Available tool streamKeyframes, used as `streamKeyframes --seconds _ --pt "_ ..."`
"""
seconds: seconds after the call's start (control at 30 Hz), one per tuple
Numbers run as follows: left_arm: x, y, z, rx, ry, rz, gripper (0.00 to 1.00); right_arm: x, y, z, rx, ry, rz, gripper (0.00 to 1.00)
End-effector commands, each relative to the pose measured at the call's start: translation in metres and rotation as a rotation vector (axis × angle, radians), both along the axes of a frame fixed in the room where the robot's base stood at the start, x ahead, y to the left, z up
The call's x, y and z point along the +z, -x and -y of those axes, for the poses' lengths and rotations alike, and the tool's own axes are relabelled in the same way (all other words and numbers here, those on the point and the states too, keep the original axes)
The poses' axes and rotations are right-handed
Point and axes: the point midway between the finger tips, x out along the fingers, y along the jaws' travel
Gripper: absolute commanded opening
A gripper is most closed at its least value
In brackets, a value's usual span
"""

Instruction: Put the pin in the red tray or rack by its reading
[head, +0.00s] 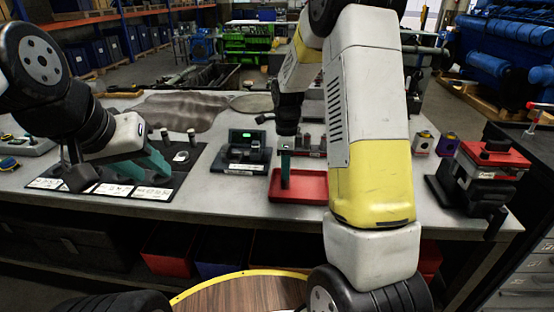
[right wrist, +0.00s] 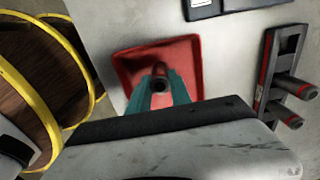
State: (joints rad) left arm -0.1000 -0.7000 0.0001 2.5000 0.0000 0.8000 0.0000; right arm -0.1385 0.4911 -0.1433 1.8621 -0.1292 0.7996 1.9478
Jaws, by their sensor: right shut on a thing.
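The pin (right wrist: 160,84) is between the teal fingers of my right gripper (right wrist: 159,92), its round dark end facing the wrist camera. In the head view my right gripper (head: 285,168) points down over the left part of the red tray (head: 312,190); my arm hides the tray's right end. The tray also shows behind the fingers in the right wrist view (right wrist: 186,58); its visible floor looks empty. A dark rack with red stripes (right wrist: 268,85) holds two cylinders, right of the tray in that view. A gauge with a green-lit display (head: 246,137) stands left of the tray. My left gripper (head: 140,168) is low over the dark mat; its finger gap is unclear.
The dark mat (head: 190,165) carries white label cards (head: 150,193) and small metal parts (head: 181,157). A red-topped vise (head: 490,155) stands at the right of the bench (head: 235,205). A round yellow-rimmed wooden top (head: 240,293) is in front.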

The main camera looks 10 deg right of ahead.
Motion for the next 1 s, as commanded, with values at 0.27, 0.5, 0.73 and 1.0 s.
streamKeyframes --seconds 0.27,0.5,0.73,1.0 --pt "0.000 0.000 0.000 0.000 0.000 0.000 0.36 -0.001 0.000 0.000 0.000 0.000 0.001 0.32" --pt "0.000 0.000 0.000 0.000 0.000 0.000 0.36 -0.001 0.000 0.000 0.000 0.000 0.001 0.47" --pt "0.000 0.000 0.000 0.000 0.000 0.000 0.36 0.005 -0.001 0.000 0.000 0.000 0.003 0.47" --pt "0.000 0.000 0.000 0.000 0.000 0.000 0.36 0.054 -0.001 -0.001 0.001 -0.001 0.007 0.47"
